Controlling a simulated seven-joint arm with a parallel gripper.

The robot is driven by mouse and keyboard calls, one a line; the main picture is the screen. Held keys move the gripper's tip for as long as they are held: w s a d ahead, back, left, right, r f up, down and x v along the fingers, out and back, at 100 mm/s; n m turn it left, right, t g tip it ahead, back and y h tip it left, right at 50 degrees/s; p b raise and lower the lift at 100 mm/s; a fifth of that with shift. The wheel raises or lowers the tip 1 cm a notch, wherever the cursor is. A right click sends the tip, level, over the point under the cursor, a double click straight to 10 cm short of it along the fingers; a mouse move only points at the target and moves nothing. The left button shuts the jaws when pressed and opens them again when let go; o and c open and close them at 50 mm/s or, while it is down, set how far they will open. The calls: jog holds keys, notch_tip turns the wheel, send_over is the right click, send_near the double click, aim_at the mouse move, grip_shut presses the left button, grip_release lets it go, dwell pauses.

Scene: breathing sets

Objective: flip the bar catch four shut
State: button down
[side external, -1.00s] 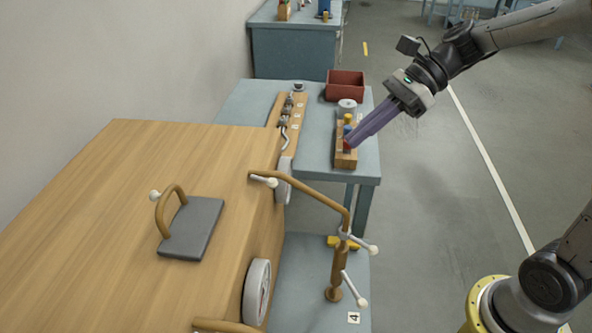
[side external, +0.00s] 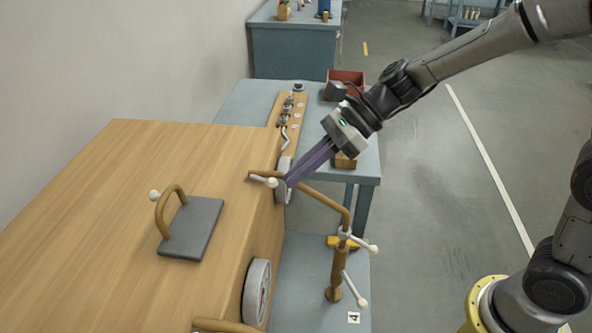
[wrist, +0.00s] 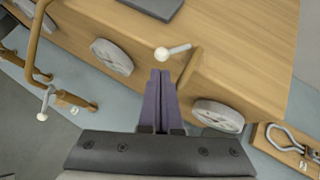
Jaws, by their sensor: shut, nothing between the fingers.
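A brown bent bar (side external: 322,200) runs from the wooden box's edge to an upright post (side external: 338,272), beside a plate marked 4 (side external: 353,318). A small white-knobbed lever (side external: 265,181) sits at the bar's box end; its knob and arm also show in the wrist view (wrist: 175,52). Two more white-knobbed levers, an upper (side external: 360,244) and a lower (side external: 353,290), are on the post. Which lever is the catch I cannot tell. My gripper (side external: 289,183) has its long purple fingers closed and empty; its tips (wrist: 161,73) are close to the box-end lever's knob, contact unclear.
The wooden box (side external: 120,200) carries a dark plate (side external: 192,228) with an arched handle. Grey round dials (wrist: 111,57) are on its side. Behind stands a blue table (side external: 240,105) with a board of hooks (side external: 290,112) and a red bin (side external: 347,78). Open floor lies right.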

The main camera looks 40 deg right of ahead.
jog(key=shift+w+a, duration=0.1)
jog(key=shift+a, duration=0.2)
jog(key=shift+s+a+r+m+t, duration=0.1)
jog(key=shift+s+a+m+t, duration=0.25)
jog(key=shift+m+t, duration=0.2)
dwell(0.3)
jog(key=shift+s+a+m+t+h, duration=0.1)
jog(key=shift+a+m+t+h, duration=0.4)
jog(key=shift+a, duration=0.75)
jog(key=shift+s+a+m+t+h, duration=0.2)
jog(key=shift+a+m, duration=0.45)
jog(key=shift+a, duration=0.6)
jog(key=shift+s+a+m+t+h, duration=0.1)
jog(key=shift+a+m+t+h, duration=0.4)
jog(key=shift+a, duration=0.75)
jog(key=shift+w+d, duration=0.1)
jog(key=shift+w, duration=0.05)
